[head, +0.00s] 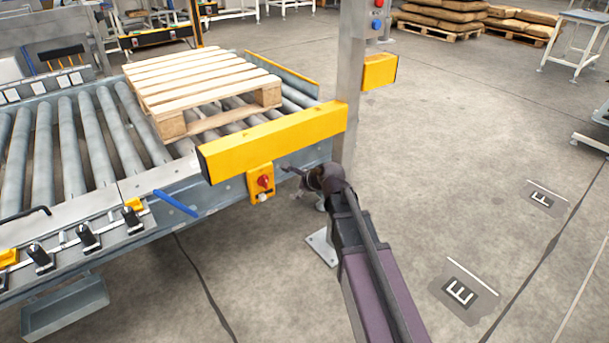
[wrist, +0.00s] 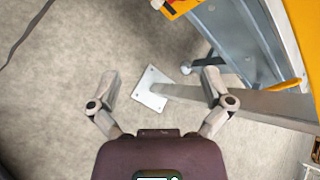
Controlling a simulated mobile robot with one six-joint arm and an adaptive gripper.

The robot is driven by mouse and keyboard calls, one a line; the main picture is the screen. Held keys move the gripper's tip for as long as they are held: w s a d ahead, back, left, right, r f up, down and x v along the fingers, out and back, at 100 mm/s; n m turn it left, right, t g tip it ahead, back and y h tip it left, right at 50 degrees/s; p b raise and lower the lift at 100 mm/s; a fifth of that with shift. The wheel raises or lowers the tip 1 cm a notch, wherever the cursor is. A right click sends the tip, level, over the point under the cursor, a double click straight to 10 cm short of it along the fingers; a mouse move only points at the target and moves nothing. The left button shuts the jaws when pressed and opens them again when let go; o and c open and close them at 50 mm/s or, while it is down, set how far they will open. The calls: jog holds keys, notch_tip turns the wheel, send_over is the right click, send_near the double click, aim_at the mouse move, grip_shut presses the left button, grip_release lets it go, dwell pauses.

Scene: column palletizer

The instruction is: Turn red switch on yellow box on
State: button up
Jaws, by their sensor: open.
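The yellow box (head: 255,190) is mounted on the side of the conveyor frame, under a long yellow beam. The red switch (head: 264,181) sits on its face, with a small white part below it. My gripper (head: 287,169) is just to the right of the box in the head view, apart from the switch as far as I can tell. In the wrist view my gripper (wrist: 162,82) is open with nothing between its fingers. A part of the yellow box (wrist: 181,6) shows at the top edge there, ahead of the fingers. The switch's exact position is unclear there.
The yellow beam (head: 275,141) runs above the box to a metal post (head: 349,80). A wooden pallet (head: 200,85) lies on the rollers. A blue handle (head: 176,203) sticks out left of the box.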

jog(key=shift+s+d+r+n+g+h+p, duration=0.15)
jog(key=shift+s+d+r+n+g+p, duration=0.2)
jog(key=shift+s+r+n+p, duration=0.4)
jog(key=shift+s+d+r+n+g+h+p, duration=0.1)
jog(key=shift+s+d+r+n+p, duration=0.4)
jog(key=shift+p, duration=0.5)
jog(key=shift+s+d+r+n+g+h+p, duration=0.15)
jog(key=shift+s+d+r+n+g+p, duration=0.15)
jog(key=shift+s+r+n+p, duration=0.35)
jog(key=shift+w, duration=0.1)
jog(key=s+d+f+n+g+h, duration=0.2)
jog(key=s+d+n+g+h, duration=0.1)
jog(key=s+d+n, duration=0.6)
jog(key=s+d+f+n+g+h, duration=0.25)
jog(key=s+d+n, duration=0.35)
jog(key=s, duration=0.4)
notch_tip(320, 180, up, 28)
jog(key=a+n+p, duration=0.1)
jog(key=p, duration=2.8)
jog(key=shift+a+r+g, duration=0.15)
jog(key=shift+a+g, duration=0.2)
jog(key=shift+g, duration=0.05)
